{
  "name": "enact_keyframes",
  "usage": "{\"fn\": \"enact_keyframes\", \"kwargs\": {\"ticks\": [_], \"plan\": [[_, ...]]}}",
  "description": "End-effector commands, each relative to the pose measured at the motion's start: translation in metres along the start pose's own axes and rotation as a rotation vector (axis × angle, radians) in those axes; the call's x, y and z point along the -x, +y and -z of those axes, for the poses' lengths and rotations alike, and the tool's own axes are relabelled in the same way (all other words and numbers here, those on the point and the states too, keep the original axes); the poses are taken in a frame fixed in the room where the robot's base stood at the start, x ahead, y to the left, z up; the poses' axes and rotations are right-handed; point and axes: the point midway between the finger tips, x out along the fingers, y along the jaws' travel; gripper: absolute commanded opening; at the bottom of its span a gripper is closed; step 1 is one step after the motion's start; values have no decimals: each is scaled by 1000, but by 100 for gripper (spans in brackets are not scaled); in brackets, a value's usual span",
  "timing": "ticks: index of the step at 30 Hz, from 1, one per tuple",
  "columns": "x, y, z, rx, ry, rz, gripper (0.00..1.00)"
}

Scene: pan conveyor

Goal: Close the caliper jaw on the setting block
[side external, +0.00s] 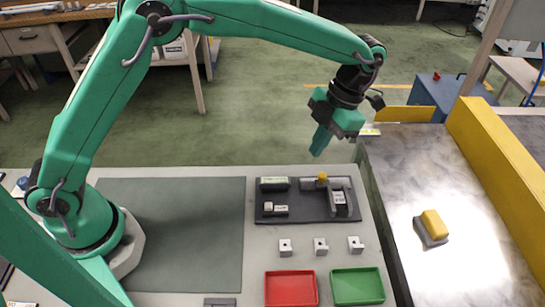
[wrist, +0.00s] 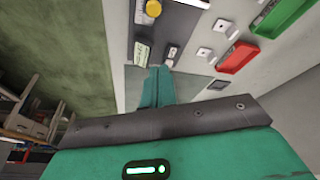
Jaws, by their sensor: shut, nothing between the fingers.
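My gripper (side external: 318,153) is shut and empty, pointing down, raised behind the tray. In the wrist view its fingers (wrist: 156,82) are together, and the yellow knob (wrist: 153,8) shows at the top edge; the rest of the caliper is mostly cut off.
Metal blocks (side external: 320,246), a red bin (side external: 290,289) and a green bin (side external: 357,287) stand in front. A conveyor (side external: 450,265) is at right; a bare mat (side external: 170,235) at left.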

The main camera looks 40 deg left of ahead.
Motion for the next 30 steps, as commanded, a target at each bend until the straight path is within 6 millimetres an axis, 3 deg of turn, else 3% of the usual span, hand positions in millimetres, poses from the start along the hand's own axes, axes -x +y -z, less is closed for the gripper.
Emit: {"fn": "enact_keyframes", "kwargs": {"ticks": [21,30], "plan": [[-89,-5,1,1,1,-4,0],[-85,-5,-19,1,0,-1,0]]}}
